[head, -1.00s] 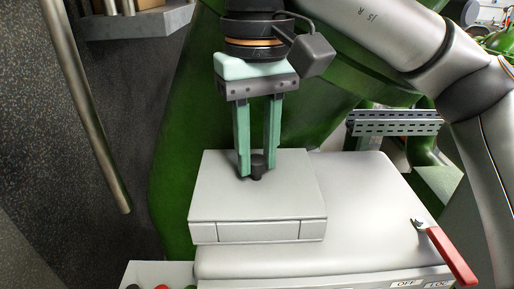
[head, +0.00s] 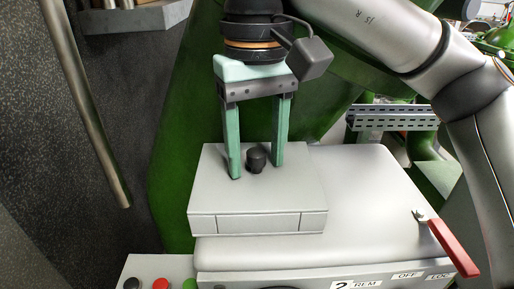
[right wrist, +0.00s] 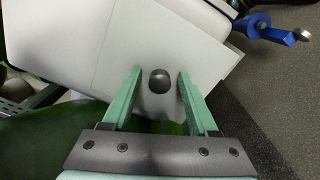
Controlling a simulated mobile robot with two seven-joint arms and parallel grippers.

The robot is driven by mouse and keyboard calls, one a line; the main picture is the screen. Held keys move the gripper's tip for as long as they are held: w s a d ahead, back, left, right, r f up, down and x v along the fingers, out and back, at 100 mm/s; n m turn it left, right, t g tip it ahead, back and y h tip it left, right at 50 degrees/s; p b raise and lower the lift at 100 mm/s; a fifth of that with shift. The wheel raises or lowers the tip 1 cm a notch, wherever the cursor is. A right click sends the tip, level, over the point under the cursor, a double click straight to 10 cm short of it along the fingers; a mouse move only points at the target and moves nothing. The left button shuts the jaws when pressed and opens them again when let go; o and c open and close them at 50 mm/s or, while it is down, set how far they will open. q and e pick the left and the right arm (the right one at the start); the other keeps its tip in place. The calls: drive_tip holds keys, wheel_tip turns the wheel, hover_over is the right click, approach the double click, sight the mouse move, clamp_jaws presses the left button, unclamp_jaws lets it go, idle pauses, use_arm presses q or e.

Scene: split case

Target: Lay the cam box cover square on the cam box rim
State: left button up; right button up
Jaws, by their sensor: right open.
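The cam box cover (head: 290,190) is a flat light-grey plate with a black round knob (head: 257,159) standing on its top. It lies level at the left end of a larger white housing, its front band showing two upright seams. I cannot see the cam box rim under it, so I cannot tell how squarely it sits. My right gripper (head: 256,171) points down with its green fingers spread on either side of the knob, apart from it. In the right wrist view the cover (right wrist: 125,60) and the knob (right wrist: 159,81) show between the open fingers. My left gripper is not in view.
The white housing (head: 365,190) spreads to the right of the cover. A red lever (head: 453,249) stands at its right end. A panel with coloured buttons (head: 160,284) is at the front left. A metal pole (head: 88,110) stands at the left. A blue part (right wrist: 265,27) shows in the wrist view.

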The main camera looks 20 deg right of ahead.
sight(257, 152)
drive_tip(key=shift+r, duration=0.1)
drive_tip(key=shift+r+p, duration=0.55)
drive_tip(key=shift+r, duration=0.25)
wheel_tip(257, 152, up, 12)
drive_tip(key=shift+f, duration=0.2)
idle(0.4)
